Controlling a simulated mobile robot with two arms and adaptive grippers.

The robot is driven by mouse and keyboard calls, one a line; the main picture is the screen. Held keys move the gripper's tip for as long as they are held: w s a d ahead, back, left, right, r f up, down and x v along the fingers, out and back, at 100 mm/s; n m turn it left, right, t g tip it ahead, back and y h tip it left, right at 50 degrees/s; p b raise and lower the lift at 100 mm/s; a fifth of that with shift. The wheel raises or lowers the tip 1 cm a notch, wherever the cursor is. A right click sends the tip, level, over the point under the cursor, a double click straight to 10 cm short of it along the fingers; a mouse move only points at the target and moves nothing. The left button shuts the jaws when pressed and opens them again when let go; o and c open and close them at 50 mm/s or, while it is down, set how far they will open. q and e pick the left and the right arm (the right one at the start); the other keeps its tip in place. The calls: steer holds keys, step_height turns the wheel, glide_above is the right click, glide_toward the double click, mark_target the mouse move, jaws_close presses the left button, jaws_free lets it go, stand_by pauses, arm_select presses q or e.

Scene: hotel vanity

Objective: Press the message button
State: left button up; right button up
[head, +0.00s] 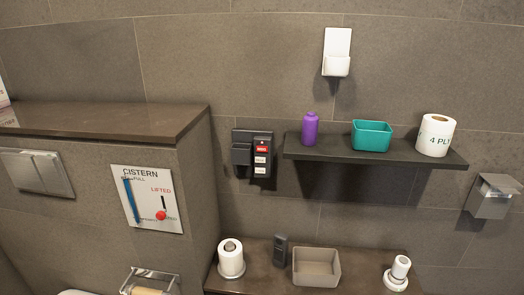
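A dark wall phone unit is mounted on the tiled wall left of the shelf. Its left part is an empty-looking dark cradle (241,153). Its right part is a button panel (263,141) with a red button (262,149) on top and two white buttons, a middle one (260,160) and a lower one (260,171). The lettering on them is too small to read, so I cannot tell which is the message button. A dark handset-like object (280,250) stands on the counter below. Neither of my grippers is in view.
A dark shelf (300,154) right of the panel holds a purple bottle (310,129), teal bin (371,136) and paper roll (435,136). The cistern ledge (100,118) juts out at left. The counter (255,283) below holds a grey bin (316,267). Space before the panel looks clear.

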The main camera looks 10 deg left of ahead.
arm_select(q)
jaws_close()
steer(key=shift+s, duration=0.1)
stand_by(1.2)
